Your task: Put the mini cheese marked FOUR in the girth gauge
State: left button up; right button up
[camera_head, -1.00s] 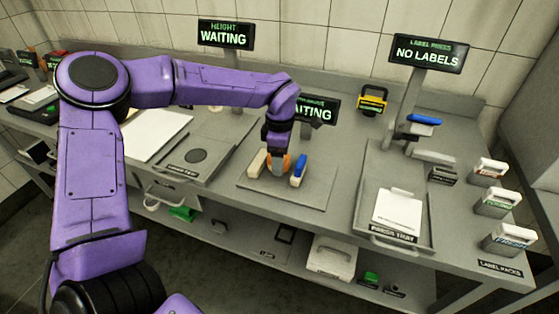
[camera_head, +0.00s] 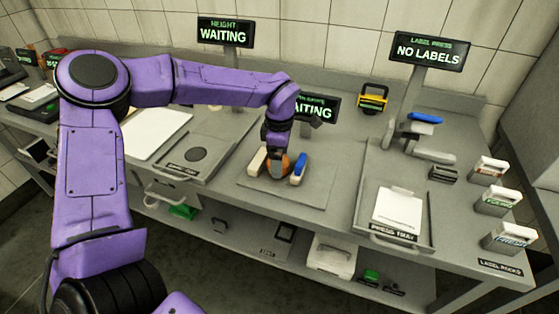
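An orange mini cheese (camera_head: 278,165) sits between a cream block (camera_head: 257,161) and a blue-topped block (camera_head: 299,168) on a grey plate (camera_head: 310,196), which looks like the girth gauge. Its mark cannot be read. My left gripper (camera_head: 276,150) points down right at the top of the cheese. Its fingertips are small and dark, and I cannot tell whether they grip the cheese. The screen (camera_head: 318,109) behind is partly hidden by my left wrist and ends in "AITING". My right gripper is not in view.
A height screen (camera_head: 224,33) reads WAITING and a label screen (camera_head: 427,51) reads NO LABELS. The press tray (camera_head: 372,216) lies to the right, with several label packs (camera_head: 497,202) beyond it. A white sheet (camera_head: 156,134) lies left. A yellow-black object (camera_head: 372,98) stands behind.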

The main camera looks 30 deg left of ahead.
pick_arm(q)
notch_tip(320, 180, up, 11)
jog(key=shift+f, duration=0.15)
